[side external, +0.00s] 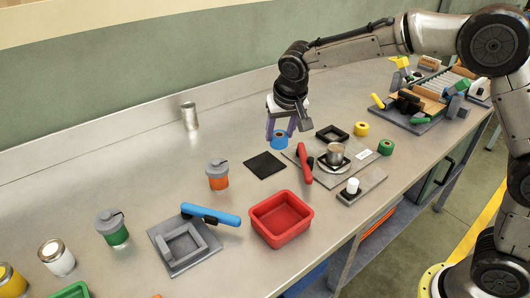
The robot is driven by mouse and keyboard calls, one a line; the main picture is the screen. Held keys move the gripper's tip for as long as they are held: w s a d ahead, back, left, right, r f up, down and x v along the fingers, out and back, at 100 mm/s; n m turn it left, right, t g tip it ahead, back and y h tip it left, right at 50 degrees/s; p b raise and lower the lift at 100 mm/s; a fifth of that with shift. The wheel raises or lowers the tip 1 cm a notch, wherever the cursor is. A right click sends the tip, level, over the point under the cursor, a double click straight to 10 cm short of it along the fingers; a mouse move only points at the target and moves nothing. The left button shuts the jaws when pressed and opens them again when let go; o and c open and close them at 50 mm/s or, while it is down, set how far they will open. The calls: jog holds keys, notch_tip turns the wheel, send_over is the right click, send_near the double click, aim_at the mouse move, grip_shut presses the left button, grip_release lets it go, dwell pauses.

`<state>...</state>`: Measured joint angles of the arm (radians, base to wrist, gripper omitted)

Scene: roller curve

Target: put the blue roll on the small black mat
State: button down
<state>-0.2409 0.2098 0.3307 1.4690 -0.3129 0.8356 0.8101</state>
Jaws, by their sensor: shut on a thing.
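The blue roll (279,140) is a short blue ring with an orange-brown core. My gripper (281,133) is shut on the blue roll, its fingers pointing down on either side of it. The roll is just beyond the upper right edge of the small black mat (265,166). Whether the roll touches the bench or hangs slightly above it, I cannot tell. The mat is a flat black square on the metal bench, and nothing lies on it.
A grey board with a red-handled tool (304,163) and a metal cup (335,154) is right of the mat. Yellow (361,129) and green (386,147) rolls stand farther right. An orange jar (217,175) stands left, a red tray (281,219) in front.

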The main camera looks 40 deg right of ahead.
jog(key=w+f, duration=0.4)
jog(key=f, duration=0.1)
jog(key=shift+w+a+f, duration=0.25)
jog(key=shift+w+a, duration=0.05)
jog(key=shift+w+f, duration=0.15)
jog(key=shift+f, duration=0.75)
jog(key=shift+w+f, duration=0.1)
jog(key=shift+f, duration=0.75)
jog(key=shift+f, duration=0.15)
jog(key=shift+c, duration=1.4)
grip_release()
